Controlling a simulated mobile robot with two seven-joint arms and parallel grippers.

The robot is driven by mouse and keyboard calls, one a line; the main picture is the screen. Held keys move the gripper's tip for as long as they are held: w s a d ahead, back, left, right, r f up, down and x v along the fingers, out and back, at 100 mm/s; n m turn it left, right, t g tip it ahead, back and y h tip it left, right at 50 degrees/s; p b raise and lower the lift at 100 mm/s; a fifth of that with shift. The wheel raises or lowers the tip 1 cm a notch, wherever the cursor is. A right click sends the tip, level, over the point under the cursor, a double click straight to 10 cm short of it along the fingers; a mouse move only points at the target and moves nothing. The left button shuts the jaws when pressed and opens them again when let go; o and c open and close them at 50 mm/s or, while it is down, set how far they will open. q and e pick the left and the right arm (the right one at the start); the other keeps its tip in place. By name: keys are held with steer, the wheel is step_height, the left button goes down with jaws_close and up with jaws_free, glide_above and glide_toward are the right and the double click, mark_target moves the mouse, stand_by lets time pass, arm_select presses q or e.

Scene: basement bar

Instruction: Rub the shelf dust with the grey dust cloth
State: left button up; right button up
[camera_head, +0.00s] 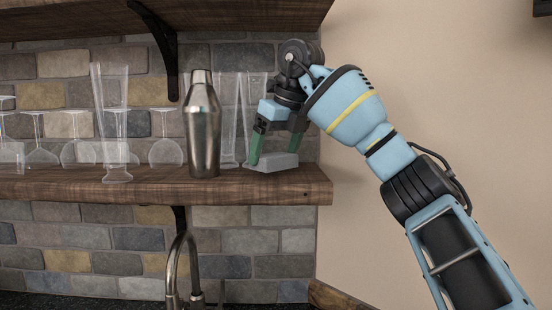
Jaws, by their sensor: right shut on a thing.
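The grey dust cloth (272,163) is a flat light-grey block low on the right end of the wooden shelf (305,190). My right gripper (273,152) points down with its green-tipped fingers and is shut on the cloth. The cloth appears to touch the shelf top. I cannot make out any dust on the shelf. My left gripper is not in view.
A metal shaker (203,125) stands just left of my right gripper, with tall clear glasses (229,120) behind it. Upside-down glasses (72,135) line the shelf's left. An upper shelf (240,18) hangs above. A tap (180,265) rises below.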

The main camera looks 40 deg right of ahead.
steer(key=shift+s+r, duration=0.1)
steer(key=shift+r, duration=2)
steer(key=shift+r, duration=1.5)
steer(key=shift+f, duration=0.1)
